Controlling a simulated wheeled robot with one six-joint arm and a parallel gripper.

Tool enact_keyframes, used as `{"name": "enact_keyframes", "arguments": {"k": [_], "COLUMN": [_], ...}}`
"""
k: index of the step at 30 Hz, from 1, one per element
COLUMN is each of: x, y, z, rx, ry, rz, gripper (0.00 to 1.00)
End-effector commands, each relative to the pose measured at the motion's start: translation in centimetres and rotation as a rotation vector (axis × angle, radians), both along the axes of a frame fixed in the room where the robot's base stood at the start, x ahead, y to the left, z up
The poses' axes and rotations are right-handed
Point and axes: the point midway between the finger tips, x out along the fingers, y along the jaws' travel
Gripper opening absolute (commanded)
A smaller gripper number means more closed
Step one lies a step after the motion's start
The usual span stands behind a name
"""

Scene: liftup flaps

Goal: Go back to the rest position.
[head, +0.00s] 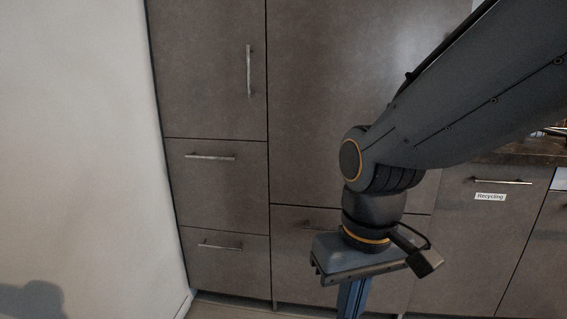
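My arm reaches in from the upper right of the head view and bends down at the wrist. My gripper (352,300) hangs below the wrist and points down, in front of the cabinet fronts. A blue finger shows at the bottom edge, and the fingertips are cut off or hidden there. I cannot tell whether it is open or shut, and I see nothing held in it.
Tall grey-brown cabinet doors (330,90) fill the middle, all closed. Drawers (222,180) with bar handles are at the left. A white wall (75,140) stands on the left. A drawer labelled "Recycling" (490,197) and a dark counter (520,152) are at the right.

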Motion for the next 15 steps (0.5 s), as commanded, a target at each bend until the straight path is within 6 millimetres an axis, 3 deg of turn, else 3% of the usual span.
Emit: {"name": "enact_keyframes", "arguments": {"k": [15], "x": [0.3], "y": [-3.2], "z": [5.0], "rx": [-0.019], "ry": [0.006], "rz": [-0.114], "gripper": [0.0]}}
